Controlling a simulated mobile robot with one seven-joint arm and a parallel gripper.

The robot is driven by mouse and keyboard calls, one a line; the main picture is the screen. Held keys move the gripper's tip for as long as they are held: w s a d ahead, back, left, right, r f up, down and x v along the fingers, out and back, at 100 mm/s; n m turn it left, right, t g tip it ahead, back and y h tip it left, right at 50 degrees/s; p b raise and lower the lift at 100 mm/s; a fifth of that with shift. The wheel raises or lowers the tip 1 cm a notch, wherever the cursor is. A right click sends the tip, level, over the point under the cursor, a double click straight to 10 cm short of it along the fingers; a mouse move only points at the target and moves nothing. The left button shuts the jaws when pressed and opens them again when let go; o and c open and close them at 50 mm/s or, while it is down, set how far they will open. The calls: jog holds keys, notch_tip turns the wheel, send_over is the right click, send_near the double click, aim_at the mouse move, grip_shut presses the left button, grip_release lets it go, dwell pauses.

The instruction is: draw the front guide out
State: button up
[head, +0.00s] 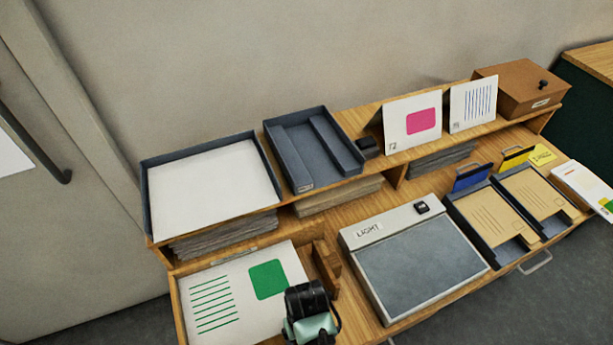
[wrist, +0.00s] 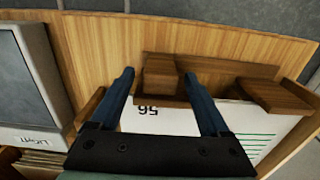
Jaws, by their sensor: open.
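My gripper (wrist: 159,76) is open, with its two blue fingers on either side of a wooden block (wrist: 160,75) in the wrist view. The block adjoins a wooden bar (wrist: 228,68) across the card's edge; I take these as the front guide. I cannot tell whether the fingers touch the block. A white card (wrist: 165,118) marked 56 lies beside it, partly hidden by the fingers. In the head view my gripper (head: 307,300) is over the front right part of the green-marked card (head: 230,300) and hides the front guide there. Another wooden guide piece (head: 325,265) shows behind it.
The light box (head: 425,260) stands close to the right. Behind are a grey tray with white paper (head: 210,185), an empty grey divided tray (head: 310,150) and propped cards (head: 412,122). Bare wood (wrist: 105,45) lies between the guide and the light box.

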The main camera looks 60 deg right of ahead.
jog(key=shift+w+f, duration=0.1)
jog(key=shift+f, duration=2)
grip_shut()
jog(key=shift+r, duration=0.1)
